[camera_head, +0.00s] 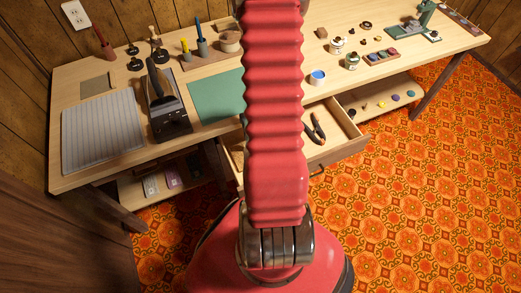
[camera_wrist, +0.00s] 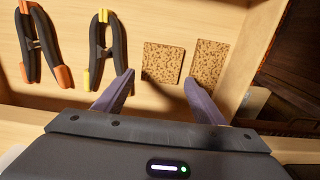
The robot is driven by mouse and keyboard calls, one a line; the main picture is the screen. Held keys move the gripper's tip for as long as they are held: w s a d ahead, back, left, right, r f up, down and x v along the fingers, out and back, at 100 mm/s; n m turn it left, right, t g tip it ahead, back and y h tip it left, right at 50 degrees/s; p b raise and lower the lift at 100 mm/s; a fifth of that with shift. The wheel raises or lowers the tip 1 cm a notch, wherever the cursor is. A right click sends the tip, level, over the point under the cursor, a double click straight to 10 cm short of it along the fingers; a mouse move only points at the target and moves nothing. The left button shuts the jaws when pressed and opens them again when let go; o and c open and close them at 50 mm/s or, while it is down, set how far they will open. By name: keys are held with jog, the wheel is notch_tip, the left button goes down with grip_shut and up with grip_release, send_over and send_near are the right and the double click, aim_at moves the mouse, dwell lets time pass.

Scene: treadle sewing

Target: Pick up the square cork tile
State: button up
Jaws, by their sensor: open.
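The square cork tile (camera_wrist: 163,62), speckled brown, lies in the open drawer in the wrist view. It sits between and just beyond the fingertips of my gripper (camera_wrist: 159,79), which is open and empty. The fingers do not touch the tile as far as I can see. A second, narrower cork piece (camera_wrist: 208,63) lies to its right, past the right fingertip. In the head view my red arm covers part of the drawer (camera_head: 350,146), and neither cork piece can be made out there.
Two spring clamps lie left of the tile: one with orange tips (camera_wrist: 38,45) and one with yellow tips (camera_wrist: 103,45). The drawer's side wall (camera_wrist: 258,45) rises close to the right. The worktable (camera_head: 75,178) above holds a green mat (camera_head: 215,97) and small items.

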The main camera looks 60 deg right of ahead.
jog(key=shift+f, duration=2)
jog(key=shift+c, duration=0.6)
jog(key=c, duration=0.7)
jog(key=shift+r, duration=5)
